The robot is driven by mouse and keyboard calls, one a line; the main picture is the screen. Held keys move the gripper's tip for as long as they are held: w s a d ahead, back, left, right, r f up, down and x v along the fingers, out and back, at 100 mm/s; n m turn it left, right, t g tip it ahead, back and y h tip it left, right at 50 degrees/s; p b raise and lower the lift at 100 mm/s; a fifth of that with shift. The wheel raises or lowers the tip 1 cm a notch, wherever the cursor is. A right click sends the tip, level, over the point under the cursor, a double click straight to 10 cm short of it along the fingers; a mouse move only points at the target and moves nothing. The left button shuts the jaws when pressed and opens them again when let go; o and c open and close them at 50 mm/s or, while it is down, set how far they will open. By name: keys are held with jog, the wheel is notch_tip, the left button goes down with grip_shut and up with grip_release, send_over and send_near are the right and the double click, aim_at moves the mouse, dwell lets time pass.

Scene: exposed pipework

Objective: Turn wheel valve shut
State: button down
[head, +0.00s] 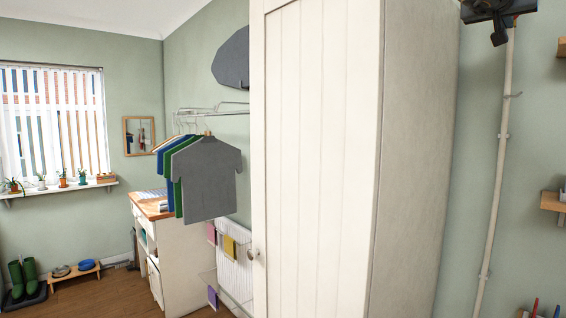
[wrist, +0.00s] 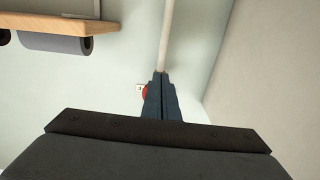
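A red piece, likely the rim of the wheel valve (wrist: 144,92), shows in the wrist view just left of my gripper (wrist: 160,76). Most of it is hidden behind the fingers, and a small white tag (wrist: 139,87) sits beside it. My gripper's dark fingers look closed together, with no gap seen between them and nothing visibly held. A pale pipe (wrist: 167,35) runs up from behind the fingertips. In the head view the pipe (head: 496,165) runs down the wall, and my dark gripper (head: 499,38) is at its top, by a small orange-red patch. Contact cannot be told.
A tall white cupboard (head: 320,160) stands left of the pipe. Wooden shelves (head: 552,202) are on the wall to its right. The wrist view shows a shelf (wrist: 60,22) with a grey roll (wrist: 55,43), and a pale panel at right. The wall around the pipe is clear.

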jog(key=shift+w+f+p, duration=0.3)
jog(key=shift+w+f, duration=0.1)
jog(key=shift+f, duration=0.15)
jog(key=shift+w+a+p, duration=0.1)
jog(key=shift+a+p, duration=0.05)
jog(key=shift+p, duration=0.2)
jog(key=shift+w+a+r, duration=0.2)
jog(key=shift+a+r, duration=0.1)
jog(key=shift+r, duration=0.1)
jog(key=shift+f, duration=0.1)
jog(key=shift+f+v, duration=0.15)
jog(key=shift+v, duration=1.15)
jog(key=shift+f+v, duration=0.15)
jog(key=shift+v, duration=1.2)
jog(key=shift+w, duration=0.1)
